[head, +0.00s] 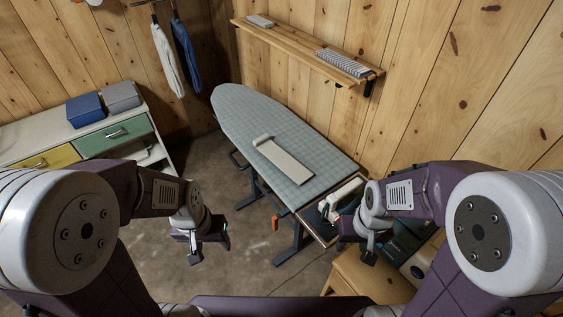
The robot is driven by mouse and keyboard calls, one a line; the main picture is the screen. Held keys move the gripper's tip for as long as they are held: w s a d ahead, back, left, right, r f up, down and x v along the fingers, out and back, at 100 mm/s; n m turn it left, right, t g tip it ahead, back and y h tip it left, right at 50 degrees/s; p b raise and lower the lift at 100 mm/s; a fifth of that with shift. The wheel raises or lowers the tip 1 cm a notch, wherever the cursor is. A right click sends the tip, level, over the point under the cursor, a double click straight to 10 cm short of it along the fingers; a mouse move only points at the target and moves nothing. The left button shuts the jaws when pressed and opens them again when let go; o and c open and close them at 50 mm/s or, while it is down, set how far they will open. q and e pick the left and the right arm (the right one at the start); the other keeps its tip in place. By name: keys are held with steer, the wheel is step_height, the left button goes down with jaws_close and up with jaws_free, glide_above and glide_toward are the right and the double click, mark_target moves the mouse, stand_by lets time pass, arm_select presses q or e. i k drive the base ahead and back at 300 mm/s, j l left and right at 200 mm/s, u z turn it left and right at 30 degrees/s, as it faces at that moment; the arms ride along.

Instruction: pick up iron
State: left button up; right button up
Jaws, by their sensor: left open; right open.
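The iron (345,193) is white with dark parts. It rests at the near right end of the ironing board (242,104), on a dark rest with a wooden edge. My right gripper (367,256) is open, just in front and to the right of the iron in the picture. My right wrist hides part of the iron's right side. Whether the gripper touches it I cannot tell. My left gripper (194,257) is open and empty over the floor, left of the board.
A pale sleeve board (285,160) lies on the ironing board. A wall shelf (300,53) holds folded cloths. A dresser (60,136) with folded clothes stands left. A wooden cabinet (372,276) is near right. Floor between dresser and board is clear. Clothes (183,55) hang behind.

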mark_target(346, 199)
steer(key=i+j+z, duration=0.25)
steer(key=z, duration=0.15)
steer(key=i+j+z, duration=0.3)
steer(key=z, duration=0.15)
steer(key=i+j+z, duration=0.15)
steer(key=j+z, duration=0.25)
